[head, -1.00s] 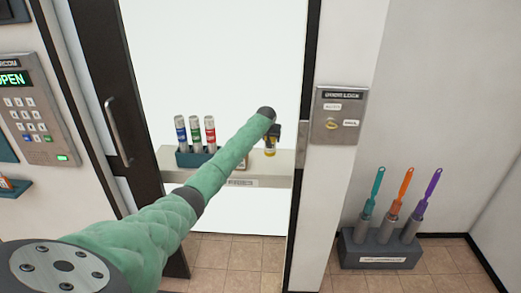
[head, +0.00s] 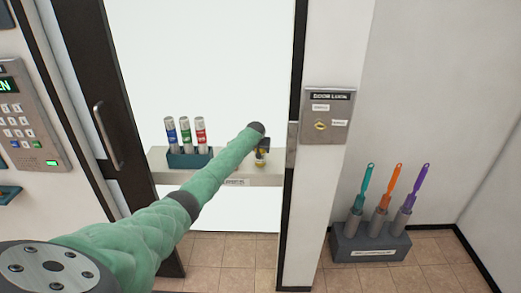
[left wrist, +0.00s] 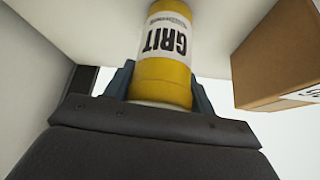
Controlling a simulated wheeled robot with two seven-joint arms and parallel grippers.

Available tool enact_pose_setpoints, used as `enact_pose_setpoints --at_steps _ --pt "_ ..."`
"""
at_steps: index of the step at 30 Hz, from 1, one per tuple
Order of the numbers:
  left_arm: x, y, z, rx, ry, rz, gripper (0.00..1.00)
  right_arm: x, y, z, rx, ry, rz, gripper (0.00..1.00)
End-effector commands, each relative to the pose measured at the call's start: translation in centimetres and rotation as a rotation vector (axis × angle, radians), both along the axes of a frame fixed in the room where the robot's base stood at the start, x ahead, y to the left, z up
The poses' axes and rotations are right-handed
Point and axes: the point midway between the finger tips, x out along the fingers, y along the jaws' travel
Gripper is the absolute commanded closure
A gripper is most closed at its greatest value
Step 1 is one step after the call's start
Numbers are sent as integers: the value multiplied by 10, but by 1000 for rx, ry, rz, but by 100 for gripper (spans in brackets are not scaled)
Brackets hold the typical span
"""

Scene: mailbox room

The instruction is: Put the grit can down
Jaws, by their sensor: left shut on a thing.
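The grit can (left wrist: 168,70) is a yellow cylinder with a white label reading GRIT, seen in the left wrist view between the blue-grey fingers of my left gripper (left wrist: 160,88). The gripper is shut on it. In the head view my left gripper (head: 263,148) is at the right end of a pale shelf (head: 222,176), in front of the bright white opening. Only a small yellow bit of the can (head: 261,161) shows there. I cannot tell whether the can touches the shelf. My right gripper is in neither view.
A dark rack (head: 189,160) with blue, green and red tubes stands on the shelf, left of my gripper. A cardboard box (left wrist: 278,65) is close beside the can. A door post with a lock panel (head: 327,116) bounds the right. A brush holder (head: 370,241) stands on the floor.

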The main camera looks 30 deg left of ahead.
Motion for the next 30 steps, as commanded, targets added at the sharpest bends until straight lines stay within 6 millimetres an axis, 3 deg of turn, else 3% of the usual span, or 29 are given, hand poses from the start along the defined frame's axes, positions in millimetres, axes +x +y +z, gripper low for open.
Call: enact_pose_setpoints --at_steps 2,3,6,21,24,30 --pt "0 0 -1 0 -1 0 82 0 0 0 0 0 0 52" --pt "0 0 -2 0 0 0 41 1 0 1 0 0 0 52" --pt "0 0 -2 0 0 0 23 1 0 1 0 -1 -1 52" --pt "-6 -1 8 1 -1 -1 23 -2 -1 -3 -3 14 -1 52" --pt "-12 -4 18 0 -2 -1 23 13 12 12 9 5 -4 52" --pt "-28 -10 44 2 -3 -1 23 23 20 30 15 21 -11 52"
